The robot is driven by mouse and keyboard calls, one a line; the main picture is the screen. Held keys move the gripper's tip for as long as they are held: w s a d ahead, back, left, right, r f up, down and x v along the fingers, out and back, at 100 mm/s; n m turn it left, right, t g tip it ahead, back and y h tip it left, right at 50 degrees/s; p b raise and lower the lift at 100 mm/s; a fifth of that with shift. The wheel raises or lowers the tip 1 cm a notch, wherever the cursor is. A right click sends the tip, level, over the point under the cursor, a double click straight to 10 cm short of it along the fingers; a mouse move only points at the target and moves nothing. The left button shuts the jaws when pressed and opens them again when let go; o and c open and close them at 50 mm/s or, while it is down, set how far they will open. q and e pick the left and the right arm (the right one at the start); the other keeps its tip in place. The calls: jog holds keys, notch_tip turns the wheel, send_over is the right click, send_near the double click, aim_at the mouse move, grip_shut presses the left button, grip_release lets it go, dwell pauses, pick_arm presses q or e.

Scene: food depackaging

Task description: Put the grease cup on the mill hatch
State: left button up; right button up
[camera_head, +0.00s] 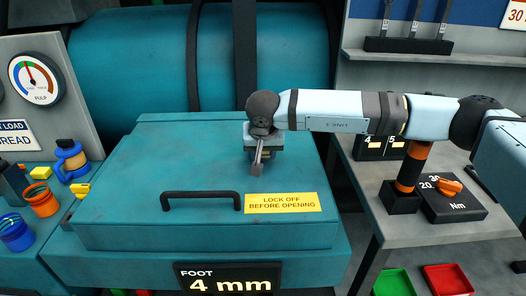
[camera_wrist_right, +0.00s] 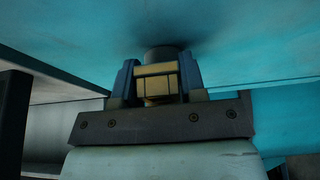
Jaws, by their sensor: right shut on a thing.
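The mill hatch (camera_head: 150,165) is a wide teal lid with a black handle and a yellow label reading "LOCK OFF BEFORE OPENING". My right gripper (camera_head: 258,162) is over the right part of the hatch, behind the yellow label. In the right wrist view its blue fingers are shut on the grease cup (camera_wrist_right: 157,84), a small brass-coloured piece. A dark grey round part shows beyond it, against or very close to the teal surface. I cannot tell whether they touch. In the head view the cup is mostly hidden by the gripper. My left gripper is not in view.
The black handle (camera_head: 201,195) stands up from the hatch front. A teal drum (camera_head: 150,60) rises behind. At the left are a blue oiler (camera_head: 70,158) and orange (camera_head: 42,200) and blue (camera_head: 15,232) coils. A grey bench (camera_head: 440,225) with a torque block stands at the right.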

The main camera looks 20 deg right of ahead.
jog(key=shift+f, duration=0.15)
jog(key=o, duration=1.2)
jog(key=shift+c, duration=0.2)
jog(key=shift+r, duration=0.2)
jog(key=v, duration=1.2)
jog(key=shift+s+a, duration=0.1)
jog(key=shift+s, duration=0.05)
